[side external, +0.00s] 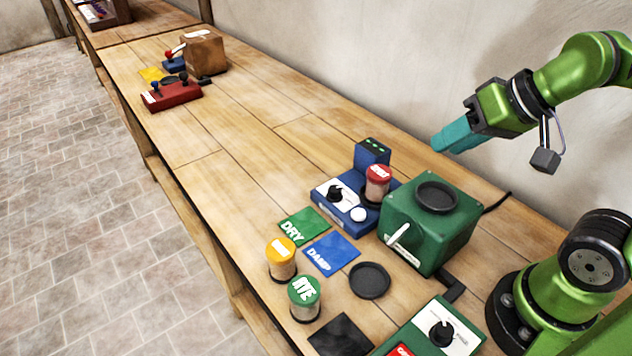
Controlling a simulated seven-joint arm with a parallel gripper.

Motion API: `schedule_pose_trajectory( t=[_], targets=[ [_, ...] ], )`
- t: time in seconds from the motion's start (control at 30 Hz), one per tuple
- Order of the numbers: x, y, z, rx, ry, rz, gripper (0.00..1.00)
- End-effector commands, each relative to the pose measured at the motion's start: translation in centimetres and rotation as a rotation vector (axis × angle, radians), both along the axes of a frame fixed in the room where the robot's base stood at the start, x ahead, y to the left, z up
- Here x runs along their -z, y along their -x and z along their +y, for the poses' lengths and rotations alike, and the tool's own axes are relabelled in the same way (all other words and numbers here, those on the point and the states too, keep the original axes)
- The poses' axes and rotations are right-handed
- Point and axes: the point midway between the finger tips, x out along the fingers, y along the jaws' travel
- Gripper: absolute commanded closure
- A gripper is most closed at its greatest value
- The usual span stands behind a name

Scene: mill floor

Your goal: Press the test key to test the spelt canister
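A blue tester (326,204) stands on the bench, with a black knob on a white dial and a raised back panel (373,148) showing green lights. A white round key (358,214) is on its front face. A canister with a red lid (378,173) stands upright on the tester; its lid lettering is too small to read surely. A yellow-lidded canister (281,262) and a green-lidded canister marked RYE (304,300) stand in front. My gripper (436,143), with teal fingers, is raised above the bench behind the tester, apart from it. Its finger gap cannot be made out.
A green mill box (450,233) with a lever stands right of the tester. Green DRY (303,227) and blue DAMP (331,251) mats, a black dish (370,280) and a green control box (452,318) lie nearby. The bench's middle stretch is clear.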

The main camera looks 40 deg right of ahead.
Motion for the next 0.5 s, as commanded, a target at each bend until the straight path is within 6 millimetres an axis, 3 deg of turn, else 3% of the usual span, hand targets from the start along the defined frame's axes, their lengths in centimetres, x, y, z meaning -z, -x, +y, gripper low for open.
schedule_pose_trajectory(
  t=[0.03, 0.2, 0.5],
  targets=[
    [0.0, 0.0, 0.0, 0.0, 0.0, 0.0, 0.76],
    [0.0, 0.0, 0.0, 0.0, 0.0, 0.0, 1.0],
    [0.0, 0.0, 0.0, 0.0, 0.0, 0.0, 1.0]
  ],
)
